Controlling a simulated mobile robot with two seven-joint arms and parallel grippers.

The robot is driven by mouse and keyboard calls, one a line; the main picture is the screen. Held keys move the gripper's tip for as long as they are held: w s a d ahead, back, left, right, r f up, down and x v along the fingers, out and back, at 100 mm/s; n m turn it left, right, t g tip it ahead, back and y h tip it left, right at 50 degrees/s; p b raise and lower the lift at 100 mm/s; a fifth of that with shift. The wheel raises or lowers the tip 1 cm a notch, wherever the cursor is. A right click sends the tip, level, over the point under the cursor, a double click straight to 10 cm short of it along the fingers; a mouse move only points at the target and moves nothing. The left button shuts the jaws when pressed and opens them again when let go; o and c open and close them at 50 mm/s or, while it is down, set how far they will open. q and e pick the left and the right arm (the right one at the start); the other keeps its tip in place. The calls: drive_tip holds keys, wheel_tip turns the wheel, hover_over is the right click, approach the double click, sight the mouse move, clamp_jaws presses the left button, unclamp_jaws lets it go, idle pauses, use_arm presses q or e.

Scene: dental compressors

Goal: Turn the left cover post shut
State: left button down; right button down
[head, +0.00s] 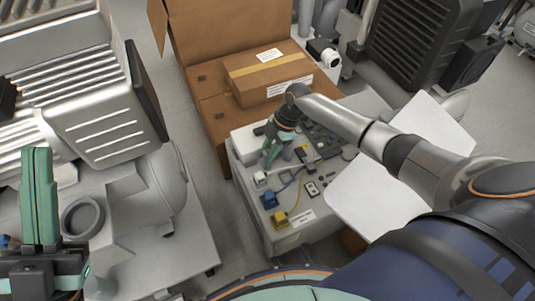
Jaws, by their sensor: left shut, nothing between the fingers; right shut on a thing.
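The white compressor unit (285,241) stands at the centre, its top panel crowded with small fittings, knobs and cables. My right gripper (269,160) reaches in from the right over the back left part of this panel. Its green fingers point down and are shut on a small post there, apparently the left cover post. The fingers hide most of the post, so its turn angle cannot be made out. My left gripper (40,195) is at the far left, fingers pointing up, shut and empty, away from the unit.
Two white flat panels (375,196) extend from the unit's right side under my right arm. Blue (269,200) and yellow (280,218) connectors sit at the panel's front left. A cardboard box (270,80) stands behind. Large grey machinery (100,125) fills the left, with a floor gap between.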

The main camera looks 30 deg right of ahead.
idle(0.4)
drive_tip(key=c, duration=0.9)
unclamp_jaws()
drive_tip(key=p+v, duration=0.5)
drive_tip(key=v, duration=0.7)
drive_tip(key=shift+d+r, duration=0.1)
drive_tip(key=shift+r, duration=0.15)
